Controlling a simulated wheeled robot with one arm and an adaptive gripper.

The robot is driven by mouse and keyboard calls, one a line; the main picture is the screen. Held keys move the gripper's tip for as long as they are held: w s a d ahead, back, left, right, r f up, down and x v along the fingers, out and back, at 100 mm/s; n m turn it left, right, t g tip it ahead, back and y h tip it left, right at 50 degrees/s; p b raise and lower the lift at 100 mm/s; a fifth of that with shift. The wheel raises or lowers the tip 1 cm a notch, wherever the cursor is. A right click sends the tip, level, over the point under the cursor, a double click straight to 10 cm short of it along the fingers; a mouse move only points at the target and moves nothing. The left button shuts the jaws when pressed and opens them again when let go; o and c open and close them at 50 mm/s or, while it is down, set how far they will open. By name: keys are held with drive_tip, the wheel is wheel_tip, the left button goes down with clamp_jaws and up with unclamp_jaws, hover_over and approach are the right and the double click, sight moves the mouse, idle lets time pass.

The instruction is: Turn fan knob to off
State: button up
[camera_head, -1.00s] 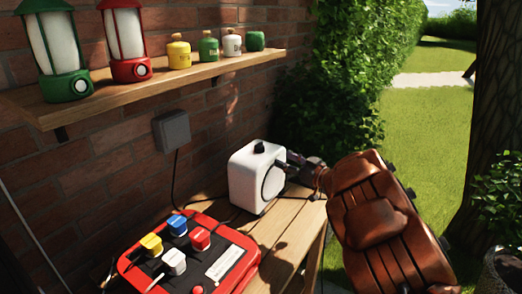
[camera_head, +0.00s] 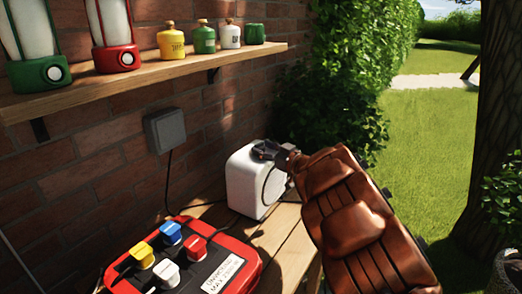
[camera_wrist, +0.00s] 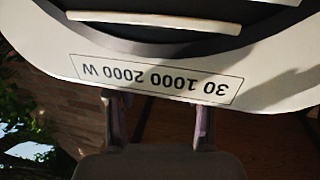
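The fan (camera_head: 241,183) is a white box with rounded edges and a round dark-rimmed front, at the far end of the wooden table. My gripper (camera_head: 267,151) is at the top of the fan, where the black knob sits. The gripper and knob merge in the head view, so I cannot tell whether they touch. In the wrist view the fan's white surface (camera_wrist: 285,88) fills the top, with an upside-down label reading "30 1000 2000 W". The two fingers of my gripper (camera_wrist: 158,115) stand apart there, open. The knob cannot be made out in the wrist view.
A red power box (camera_head: 238,268) with coloured plugs stands at the front of the table (camera_head: 287,252). A shelf (camera_head: 130,88) with lanterns and small canisters runs along the brick wall above. A grey socket box (camera_head: 166,130) hangs below it. Grass lies open at the right.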

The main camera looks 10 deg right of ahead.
drive_tip(key=shift+a, duration=0.35)
drive_tip(key=shift+c, duration=1.3)
drive_tip(key=c, duration=0.6)
drive_tip(key=o, duration=0.9)
drive_tip(key=shift+c, duration=0.2)
drive_tip(key=v, duration=1.2)
